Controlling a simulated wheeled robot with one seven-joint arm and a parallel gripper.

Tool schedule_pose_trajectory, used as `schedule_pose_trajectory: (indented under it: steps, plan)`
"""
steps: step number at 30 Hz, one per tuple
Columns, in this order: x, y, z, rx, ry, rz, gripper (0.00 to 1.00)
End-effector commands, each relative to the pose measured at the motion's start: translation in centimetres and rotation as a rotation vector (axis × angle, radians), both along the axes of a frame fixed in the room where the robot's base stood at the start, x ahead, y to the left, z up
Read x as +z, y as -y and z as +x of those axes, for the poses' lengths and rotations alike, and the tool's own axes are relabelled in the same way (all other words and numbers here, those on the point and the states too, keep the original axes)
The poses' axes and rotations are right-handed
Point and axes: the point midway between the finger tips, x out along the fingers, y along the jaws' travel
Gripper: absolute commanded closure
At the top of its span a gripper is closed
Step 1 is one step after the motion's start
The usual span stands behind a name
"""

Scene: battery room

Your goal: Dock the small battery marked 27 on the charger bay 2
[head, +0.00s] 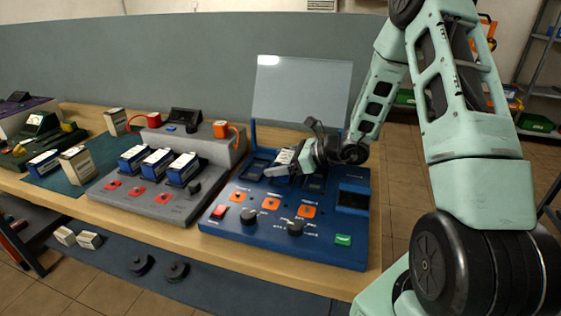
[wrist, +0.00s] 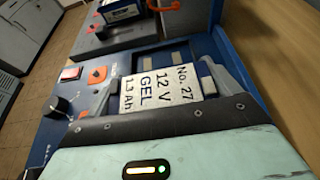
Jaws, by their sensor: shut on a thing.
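The small battery marked No. 27 (wrist: 160,88) has a white label reading 12 V GEL 1.3 Ah. It fills the space between the two fingers of my gripper (wrist: 163,90) in the wrist view. In the head view my gripper (head: 284,167) is shut on the battery (head: 284,156) over the middle of the three bays of the blue charger (head: 225,200). The left bay (head: 254,168) and right bay (head: 314,184) look empty. The middle bay is mostly hidden by my gripper and the battery. I cannot tell whether the battery touches the bay floor.
A grey charger (head: 132,198) with several blue-and-white batteries stands to the left. A clear panel (head: 300,92) rises behind the blue charger. Black knobs (head: 295,227) and a green button (head: 343,240) are on its front. More batteries stand on a green mat (head: 95,150) farther left.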

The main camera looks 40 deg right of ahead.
Motion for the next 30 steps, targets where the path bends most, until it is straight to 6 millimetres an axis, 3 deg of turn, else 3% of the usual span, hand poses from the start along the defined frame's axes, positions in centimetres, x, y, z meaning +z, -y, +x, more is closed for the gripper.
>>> schedule_pose_trajectory:
  steps: [21,22,30]
  plan:
    - [-1.2,0.0,0.0,0.0,0.002,0.001,0.54]
    - [-1.1,0.0,0.1,0.0,0.002,0.001,0.04]
    - [-1.2,0.0,0.0,0.0,-0.001,0.0,0.03]
